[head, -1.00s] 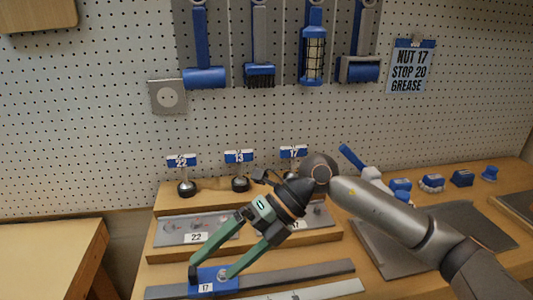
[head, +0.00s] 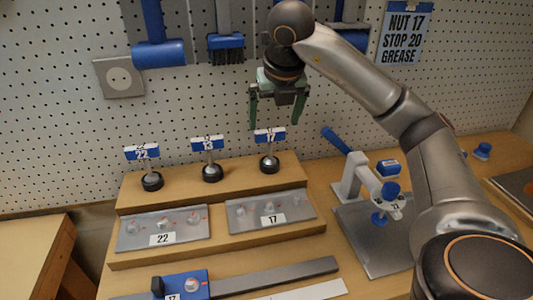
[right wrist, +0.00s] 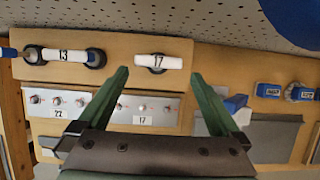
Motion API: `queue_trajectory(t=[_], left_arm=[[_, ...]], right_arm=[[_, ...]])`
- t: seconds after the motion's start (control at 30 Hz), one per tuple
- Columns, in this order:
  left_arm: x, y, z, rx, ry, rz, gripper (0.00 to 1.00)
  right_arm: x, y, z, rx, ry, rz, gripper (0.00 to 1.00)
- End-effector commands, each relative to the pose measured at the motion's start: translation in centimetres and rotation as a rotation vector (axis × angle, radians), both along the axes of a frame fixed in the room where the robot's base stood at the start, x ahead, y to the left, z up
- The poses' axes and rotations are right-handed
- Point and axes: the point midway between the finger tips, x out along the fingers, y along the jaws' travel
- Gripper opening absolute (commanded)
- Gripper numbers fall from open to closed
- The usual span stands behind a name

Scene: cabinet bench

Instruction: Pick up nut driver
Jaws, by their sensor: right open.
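Three nut drivers with blue-and-white T-handles stand upright on the wooden stand's upper step: the 22 driver (head: 151,181), the 13 driver (head: 212,172) and the 17 driver (head: 269,163). My right gripper (head: 275,122) is open and empty, pointing down just over the 17 driver's handle. In the right wrist view, the white-topped 17 handle (right wrist: 158,62) lies between and slightly beyond the green fingertips. Whether the fingers straddle it or are above it is hard to tell. My left gripper is not in view.
A blue stop block (head: 182,284) labelled 17 sits on a grey rail. Nut plates labelled 22 (head: 190,231) and 17 (head: 290,205) lie on the lower step. A white press with blue handle (head: 352,178) stands right. The wall card (head: 405,38) reads NUT 17, STOP 20, GREASE.

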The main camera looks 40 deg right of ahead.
Motion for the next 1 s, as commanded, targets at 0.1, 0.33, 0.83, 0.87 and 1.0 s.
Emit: queue_trajectory(t=[0.1,0.33,0.83,0.87,1.0], left_arm=[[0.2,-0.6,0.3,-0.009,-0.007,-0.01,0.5],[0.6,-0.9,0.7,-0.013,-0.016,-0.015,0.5],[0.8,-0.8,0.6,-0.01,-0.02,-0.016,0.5],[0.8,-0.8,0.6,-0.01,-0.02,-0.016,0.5],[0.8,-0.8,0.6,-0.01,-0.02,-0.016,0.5]], right_arm=[[0.7,-0.5,-2.3,-0.001,0.005,0.001,1.0],[1.5,-0.8,-4.1,0.0,0.001,0.002,1.0],[3.5,-1.7,-8.8,-0.001,0.0,0.004,1.0],[3.5,-1.7,-8.8,-0.001,0.0,0.004,1.0],[3.5,-1.6,-8.8,-0.001,0.0,0.004,0.99]])
